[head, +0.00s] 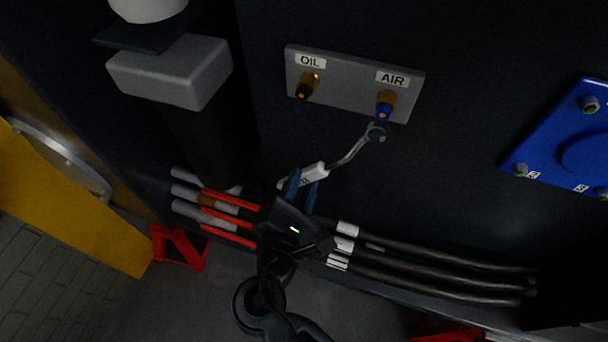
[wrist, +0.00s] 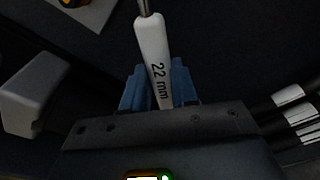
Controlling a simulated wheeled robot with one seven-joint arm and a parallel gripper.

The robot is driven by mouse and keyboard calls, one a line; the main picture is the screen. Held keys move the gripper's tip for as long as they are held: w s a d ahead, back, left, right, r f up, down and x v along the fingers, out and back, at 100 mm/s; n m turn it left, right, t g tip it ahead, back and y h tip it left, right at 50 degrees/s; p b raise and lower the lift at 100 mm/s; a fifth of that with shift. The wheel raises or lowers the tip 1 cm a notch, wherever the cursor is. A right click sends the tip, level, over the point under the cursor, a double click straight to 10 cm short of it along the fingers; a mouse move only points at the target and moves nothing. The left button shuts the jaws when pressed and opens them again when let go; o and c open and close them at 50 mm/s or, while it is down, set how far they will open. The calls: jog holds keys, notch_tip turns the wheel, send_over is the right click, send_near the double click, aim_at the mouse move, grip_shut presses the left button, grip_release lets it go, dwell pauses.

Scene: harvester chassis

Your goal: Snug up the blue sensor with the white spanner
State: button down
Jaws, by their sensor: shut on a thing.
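The blue sensor (head: 384,111) sits under the AIR label at the right end of a grey plate (head: 346,88) on the dark wall. My gripper (head: 300,188) is below and left of it, shut on the white handle of the spanner (head: 312,175). The spanner's metal shaft slants up and right, and its head (head: 377,132) is just below the blue sensor; I cannot tell if they touch. In the wrist view the white spanner (wrist: 152,50) reads "22 mm" and stands between the blue fingers (wrist: 160,85). Its head is out of that view.
A black sensor (head: 304,91) sits under the OIL label on the same plate. A grey box (head: 172,71) juts out at upper left. Hoses with red and white sleeves (head: 228,215) run behind my gripper. A blue cover (head: 565,145) with bolts is at right.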

jog(key=p+v, duration=0.1)
jog(key=v, duration=0.5)
jog(key=shift+s+a+f, duration=0.15)
jog(key=shift+a+f, duration=0.05)
jog(key=shift+a, duration=0.1)
dwell(1.2)
